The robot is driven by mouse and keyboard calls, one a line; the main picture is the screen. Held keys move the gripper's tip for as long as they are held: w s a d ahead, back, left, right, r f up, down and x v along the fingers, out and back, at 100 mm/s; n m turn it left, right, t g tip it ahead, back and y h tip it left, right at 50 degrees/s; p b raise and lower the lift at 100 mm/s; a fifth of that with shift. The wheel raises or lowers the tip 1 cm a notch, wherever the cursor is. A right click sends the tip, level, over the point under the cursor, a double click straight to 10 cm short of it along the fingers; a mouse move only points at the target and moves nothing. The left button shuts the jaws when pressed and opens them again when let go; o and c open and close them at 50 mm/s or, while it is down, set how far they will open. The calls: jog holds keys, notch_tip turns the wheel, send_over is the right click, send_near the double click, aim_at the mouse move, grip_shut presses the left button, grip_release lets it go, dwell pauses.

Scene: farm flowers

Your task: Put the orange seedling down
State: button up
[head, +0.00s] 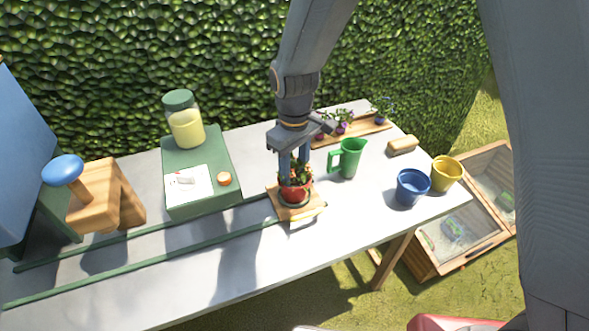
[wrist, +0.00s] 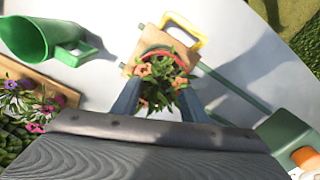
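The orange seedling (head: 295,186) is a leafy plant with orange flowers in a red pot. It stands upright over a small wooden board (head: 314,211) with a yellow handle; whether the pot's base touches the board is hard to tell. My gripper (head: 294,177) reaches down from above with one finger on each side of the pot and appears shut on it. In the wrist view, the fingers of my gripper (wrist: 163,98) flank the orange seedling (wrist: 160,70), and its leaves hide part of the contact. The board (wrist: 152,36) shows beneath the pot.
Green rails (head: 150,262) run along the table to the board. A green jug (head: 350,158), blue cup (head: 411,188) and yellow cup (head: 446,174) stand to the right. A wooden tray (head: 365,134) with flowers lies behind. A green box (head: 200,200) with a jar (head: 185,122) stands left.

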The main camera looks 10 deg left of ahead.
aim_at(295, 169)
notch_tip(295, 169, up, 12)
jog(key=b, duration=0.3)
jog(key=shift+r, duration=0.15)
jog(key=s+d+f+m, duration=0.2)
jog(key=s+d+m, duration=0.1)
jog(key=d, duration=0.6)
jog(key=s+d+f+m, duration=0.3)
jog(key=d+m, duration=0.1)
jog(key=d, duration=0.6)
jog(key=s+d+f+m+t, duration=0.1)
jog(key=s+d+f+m, duration=0.1)
jog(key=d, duration=0.7)
jog(key=shift+s+d+f+m, duration=0.15)
jog(key=shift+s+m, duration=0.5)
jog(key=shift+m, duration=0.25)
